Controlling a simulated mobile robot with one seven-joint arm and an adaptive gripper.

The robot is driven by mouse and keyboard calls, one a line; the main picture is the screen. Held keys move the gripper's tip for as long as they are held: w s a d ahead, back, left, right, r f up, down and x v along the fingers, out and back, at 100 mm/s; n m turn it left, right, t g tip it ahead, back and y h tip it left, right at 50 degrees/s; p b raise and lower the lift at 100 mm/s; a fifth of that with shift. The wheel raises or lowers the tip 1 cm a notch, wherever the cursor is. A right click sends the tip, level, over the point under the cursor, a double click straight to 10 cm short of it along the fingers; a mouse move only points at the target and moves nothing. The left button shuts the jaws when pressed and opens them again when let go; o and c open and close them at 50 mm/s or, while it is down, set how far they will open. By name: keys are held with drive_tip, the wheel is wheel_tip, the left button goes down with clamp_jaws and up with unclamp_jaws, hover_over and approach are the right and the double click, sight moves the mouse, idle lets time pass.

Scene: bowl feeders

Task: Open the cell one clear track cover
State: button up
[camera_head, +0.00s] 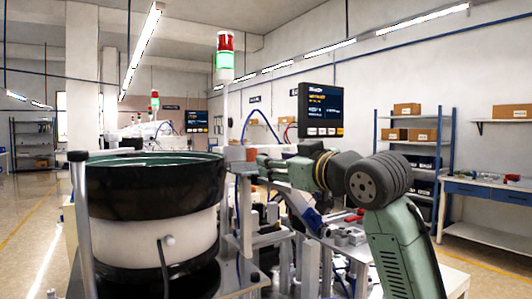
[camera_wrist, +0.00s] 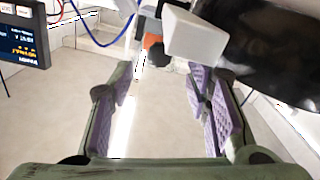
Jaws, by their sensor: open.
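My gripper (camera_head: 262,163) is stretched out to the left, close to the right side of the bowl feeder (camera_head: 155,200), below the signal tower. In the wrist view my gripper (camera_wrist: 160,82) is open, with its two purple-padded fingers apart and nothing between them. A pale block (camera_wrist: 194,36) and an orange part (camera_wrist: 152,42) with a dark knob are just beyond the fingertips, toward the right finger. I cannot make out the clear track cover for certain in either view. My gripper and arm hide part of the track area in the head view.
The dark bowl wall (camera_wrist: 275,45) is close on the right in the wrist view. A signal tower (camera_head: 225,60) and a monitor (camera_head: 320,110) stand above the cell. Cables hang near the monitor. Parts crowd the machine table below my arm.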

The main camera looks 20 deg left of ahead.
sight(249, 163)
drive_tip(key=p+x, duration=0.1)
drive_tip(key=x, duration=0.4)
drive_tip(key=shift+d, duration=0.1)
clamp_jaws()
idle(0.4)
idle(0.4)
